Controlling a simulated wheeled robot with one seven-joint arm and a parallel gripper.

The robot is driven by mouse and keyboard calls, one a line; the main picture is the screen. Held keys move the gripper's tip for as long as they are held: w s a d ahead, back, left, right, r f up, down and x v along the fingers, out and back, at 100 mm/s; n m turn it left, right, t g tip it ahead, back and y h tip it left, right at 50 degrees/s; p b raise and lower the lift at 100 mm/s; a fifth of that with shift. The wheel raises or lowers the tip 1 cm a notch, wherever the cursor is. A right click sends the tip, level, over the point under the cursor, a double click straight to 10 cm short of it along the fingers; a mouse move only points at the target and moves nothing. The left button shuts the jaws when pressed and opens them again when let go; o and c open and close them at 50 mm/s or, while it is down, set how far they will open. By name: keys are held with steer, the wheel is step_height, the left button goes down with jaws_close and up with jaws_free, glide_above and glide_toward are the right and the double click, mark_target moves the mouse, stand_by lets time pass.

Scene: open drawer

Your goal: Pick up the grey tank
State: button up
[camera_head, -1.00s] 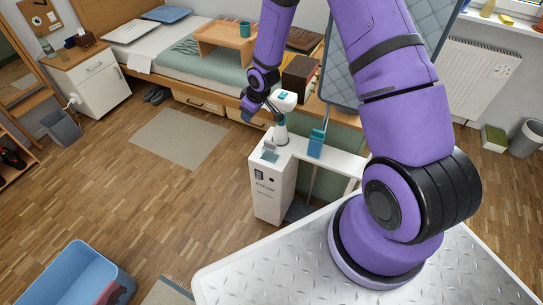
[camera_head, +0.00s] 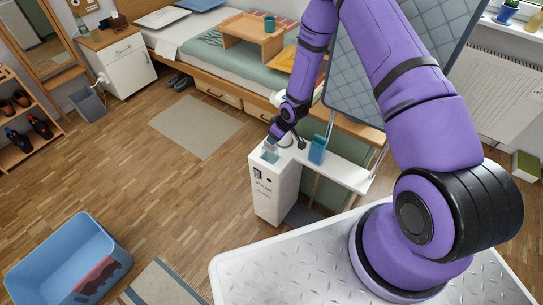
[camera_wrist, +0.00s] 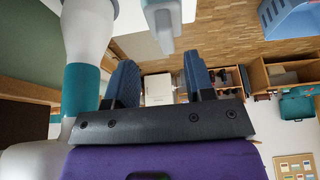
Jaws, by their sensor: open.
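The grey tank (camera_head: 270,156) appears as a small grey-teal block on top of the white steam unit (camera_head: 275,190) in the head view. A pale grey block, which looks like the tank (camera_wrist: 163,22), is at the top of the wrist view, beyond the fingertips. My gripper (camera_wrist: 158,62) is open, with nothing visible between its two fingers. In the head view my gripper (camera_head: 279,141) is just above and behind the tank; I cannot tell whether they touch.
A white part with a teal band (camera_wrist: 82,88) stands close to my gripper's left in the wrist view. A blue crate (camera_head: 65,262) is on the floor.

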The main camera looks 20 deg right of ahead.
mark_target(270, 154)
steer(key=shift+a+x, duration=0.2)
steer(key=shift+x, duration=1.3)
steer(key=shift+a+x, duration=0.2)
steer(key=shift+x, duration=1.3)
steer(key=shift+s, duration=0.15)
jaws_close()
